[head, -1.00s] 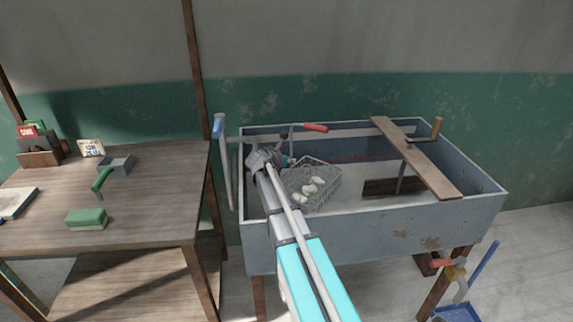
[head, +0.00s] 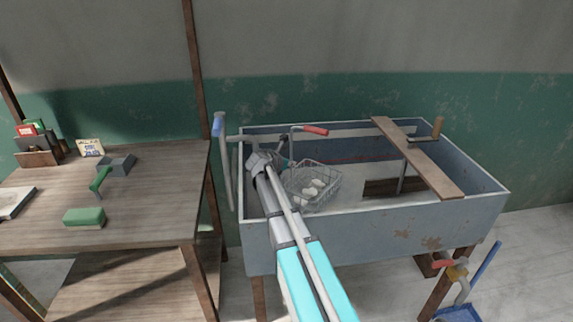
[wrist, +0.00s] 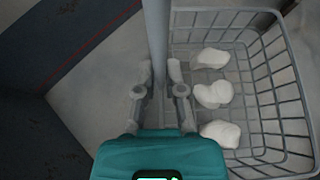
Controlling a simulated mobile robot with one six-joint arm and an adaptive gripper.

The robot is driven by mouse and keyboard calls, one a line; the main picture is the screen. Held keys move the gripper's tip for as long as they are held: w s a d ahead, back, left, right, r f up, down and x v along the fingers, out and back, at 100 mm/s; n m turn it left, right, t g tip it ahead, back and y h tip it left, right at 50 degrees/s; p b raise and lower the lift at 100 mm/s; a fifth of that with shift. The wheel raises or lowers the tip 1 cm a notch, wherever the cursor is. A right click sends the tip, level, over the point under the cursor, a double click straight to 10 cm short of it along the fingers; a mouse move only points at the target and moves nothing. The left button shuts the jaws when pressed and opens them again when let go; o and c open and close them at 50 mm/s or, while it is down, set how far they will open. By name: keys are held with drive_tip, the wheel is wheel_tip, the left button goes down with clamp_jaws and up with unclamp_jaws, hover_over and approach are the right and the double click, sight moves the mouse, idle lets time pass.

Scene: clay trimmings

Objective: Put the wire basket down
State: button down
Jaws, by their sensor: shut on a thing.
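The wire basket (head: 325,172) is a grey mesh basket with white clay lumps (head: 313,188) in it, inside the grey-blue trough (head: 370,232). In the wrist view the basket (wrist: 285,82) fills the right side, with three lumps (wrist: 212,95) on its floor. My gripper (head: 284,163) reaches over the trough's front left part. A grey upright bar (wrist: 157,35) shows between and beyond the fingers. I cannot tell whether the basket's bottom touches the trough floor.
A tap with a red handle (head: 315,130) stands behind the basket, and a blue-ended pipe (head: 224,165) at the left. A wooden plank (head: 420,158) lies across the trough's right part. The workbench (head: 145,190) is at the left.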

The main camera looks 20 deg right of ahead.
drive_tip(key=c, duration=0.7)
unclamp_jaws()
drive_tip(key=shift+c, duration=0.2)
drive_tip(key=shift+r+p, duration=0.65)
drive_tip(key=shift+p, duration=0.05)
drive_tip(key=p+v, duration=0.3)
drive_tip(key=v, duration=0.4)
drive_tip(key=shift+s+a, duration=0.15)
drive_tip(key=shift+a, duration=0.05)
